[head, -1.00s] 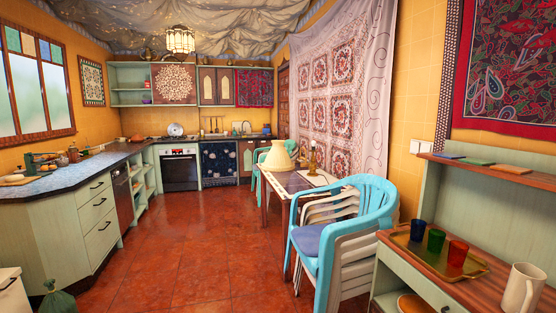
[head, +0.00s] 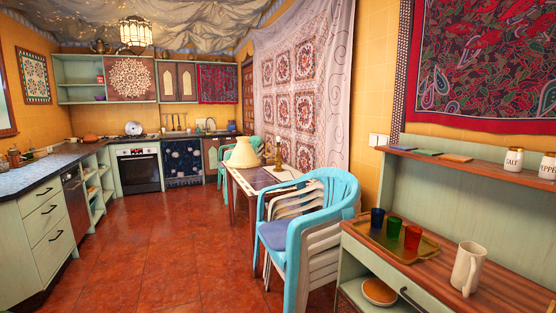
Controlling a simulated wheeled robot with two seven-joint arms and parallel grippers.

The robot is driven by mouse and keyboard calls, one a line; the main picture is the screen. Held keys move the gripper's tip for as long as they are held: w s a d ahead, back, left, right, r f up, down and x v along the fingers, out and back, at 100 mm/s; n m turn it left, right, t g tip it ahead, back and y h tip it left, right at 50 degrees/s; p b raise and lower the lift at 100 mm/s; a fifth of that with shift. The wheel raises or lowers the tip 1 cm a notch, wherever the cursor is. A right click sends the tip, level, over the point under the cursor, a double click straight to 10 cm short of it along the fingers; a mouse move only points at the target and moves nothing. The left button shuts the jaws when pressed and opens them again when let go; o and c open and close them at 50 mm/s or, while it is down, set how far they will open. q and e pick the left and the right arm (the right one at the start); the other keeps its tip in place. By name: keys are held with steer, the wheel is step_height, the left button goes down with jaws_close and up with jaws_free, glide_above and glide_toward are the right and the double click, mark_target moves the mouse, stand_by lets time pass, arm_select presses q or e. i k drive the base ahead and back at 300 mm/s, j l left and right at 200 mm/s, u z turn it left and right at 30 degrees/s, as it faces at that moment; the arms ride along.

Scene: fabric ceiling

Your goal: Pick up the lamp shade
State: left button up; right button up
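The shade is well ahead of me, across the red tiled floor. Neither of my grippers shows in the head view.
Stacked chairs, a blue one (head: 324,197) on top, stand at the table's near side. A sideboard (head: 448,268) with a tray (head: 420,248), cups and a white mug (head: 468,268) is close on the right. Counters (head: 36,222) line the left. The red floor (head: 160,240) is clear.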

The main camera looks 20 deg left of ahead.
mark_target(243, 155)
steer(key=i+j+u, duration=1.25)
steer(key=i, duration=0.55)
steer(key=i+u, duration=0.35)
steer(key=i, duration=0.6)
steer(key=i+z, duration=0.1)
steer(key=i, duration=0.65)
steer(key=i+j+z, duration=0.1)
steer(key=i, duration=0.65)
steer(key=i+j+z, duration=0.1)
steer(key=i, duration=0.65)
